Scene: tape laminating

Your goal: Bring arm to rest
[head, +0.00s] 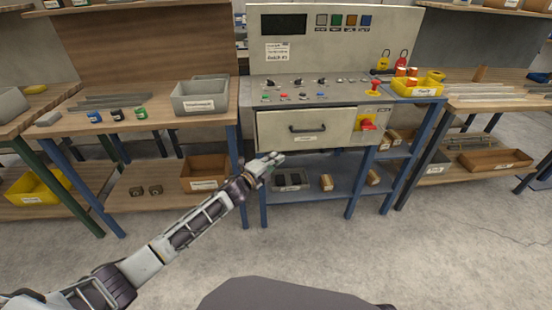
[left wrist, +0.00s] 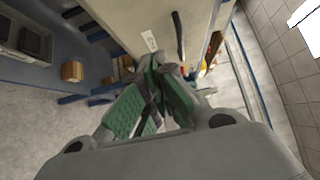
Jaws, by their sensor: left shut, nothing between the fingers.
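My left arm (head: 190,228) reaches in from the lower left of the head view. Its gripper (head: 275,158) is in front of the left leg side of the control bench, just below and left of the closed drawer (head: 300,128). In the left wrist view the green-padded fingers (left wrist: 162,98) are shut with nothing held between them. The drawer front with its dark handle (left wrist: 179,36) shows beyond the fingertips. The right gripper is in neither view.
The control bench has a panel with buttons (head: 300,95) and a lower shelf (head: 310,185) holding small blocks. A yellow bin (head: 417,87) sits at its right. A workbench with a grey bin (head: 200,104) stands left. Open concrete floor (head: 300,250) lies in front.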

